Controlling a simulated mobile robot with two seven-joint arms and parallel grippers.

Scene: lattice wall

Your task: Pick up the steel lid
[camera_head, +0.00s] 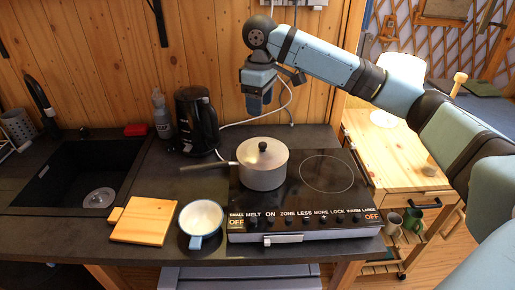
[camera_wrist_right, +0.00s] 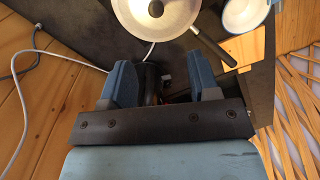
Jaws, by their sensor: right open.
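The steel lid (camera_head: 250,156) sits on the saucepan (camera_head: 262,178), with a dark round knob on top. The pan stands on the left part of the black hob, its handle pointing left. In the right wrist view, the lid (camera_wrist_right: 178,18) shows at the top edge, partly cut off. My right gripper (camera_head: 254,106) is open and empty, pointing down above and behind the pan, apart from the lid. Its two blue fingers (camera_wrist_right: 160,78) are spread in the wrist view. My left gripper is not in view.
A black kettle (camera_head: 196,120) and a bottle (camera_head: 161,115) stand left of the pan. A white cable runs behind it. The hob's right ring (camera_head: 327,174) is clear.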

